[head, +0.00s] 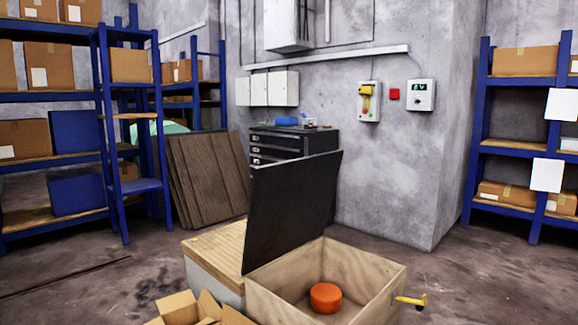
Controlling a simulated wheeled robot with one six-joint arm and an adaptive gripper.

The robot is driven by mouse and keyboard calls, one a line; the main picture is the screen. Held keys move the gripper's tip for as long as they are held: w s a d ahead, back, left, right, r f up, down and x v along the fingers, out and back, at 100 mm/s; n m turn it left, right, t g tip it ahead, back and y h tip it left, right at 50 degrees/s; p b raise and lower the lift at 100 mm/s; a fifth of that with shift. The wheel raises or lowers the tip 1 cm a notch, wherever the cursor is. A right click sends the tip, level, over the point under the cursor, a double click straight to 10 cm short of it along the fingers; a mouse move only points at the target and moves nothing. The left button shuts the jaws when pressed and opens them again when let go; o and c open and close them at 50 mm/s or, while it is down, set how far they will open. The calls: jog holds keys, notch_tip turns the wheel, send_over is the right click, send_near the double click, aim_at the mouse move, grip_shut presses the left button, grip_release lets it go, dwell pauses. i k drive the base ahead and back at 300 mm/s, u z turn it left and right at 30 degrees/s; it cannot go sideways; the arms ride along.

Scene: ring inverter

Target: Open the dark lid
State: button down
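The dark lid (292,207) stands raised in the head view, tilted a little back from upright along the left edge of a wooden box (372,290). The box is open at the top. An orange round object (325,297) lies inside it on the floor of the box. A yellow handle or latch (411,300) sticks out from the box's right side. My gripper is not in this view, and nothing is seen touching the lid.
A slatted wooden top on a pale chest (215,255) stands left of the box. Open cardboard (190,309) lies in front. Blue shelves (128,130) stand left and right. A black drawer cabinet (290,142) is behind. Floor at right is clear.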

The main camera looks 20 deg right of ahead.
aim_at(290, 200)
jog(key=z, duration=0.5)
jog(key=i, duration=0.6)
jog(key=z, duration=0.55)
